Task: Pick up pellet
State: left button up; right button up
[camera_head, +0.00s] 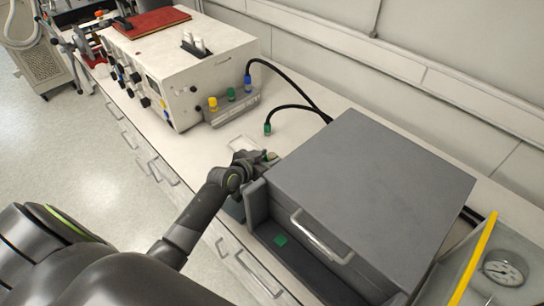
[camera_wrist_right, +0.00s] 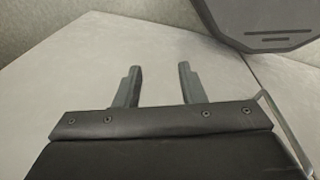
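I cannot make out a clear pellet. A small green square piece (camera_head: 280,240) lies in the open front tray of the big grey box, and it may or may not be the pellet. My left gripper (camera_head: 262,157) is at the far left corner of the grey box, just above the white bench top. A small tan and green bit shows at its tip, and I cannot tell whether it is held. Its fingers are too small to read. My right gripper (camera_wrist_right: 159,70) shows only in the right wrist view, with its two fingers apart and nothing between them.
The grey box (camera_head: 365,185) with a front handle fills the right of the bench (camera_head: 205,150). A white instrument (camera_head: 190,65) stands at the back left. Black cables (camera_head: 295,82) lie behind. A pressure gauge (camera_head: 503,269) and yellow bar (camera_head: 474,258) are at the right.

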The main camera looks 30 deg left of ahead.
pick_arm(q)
jog(key=c, duration=0.8)
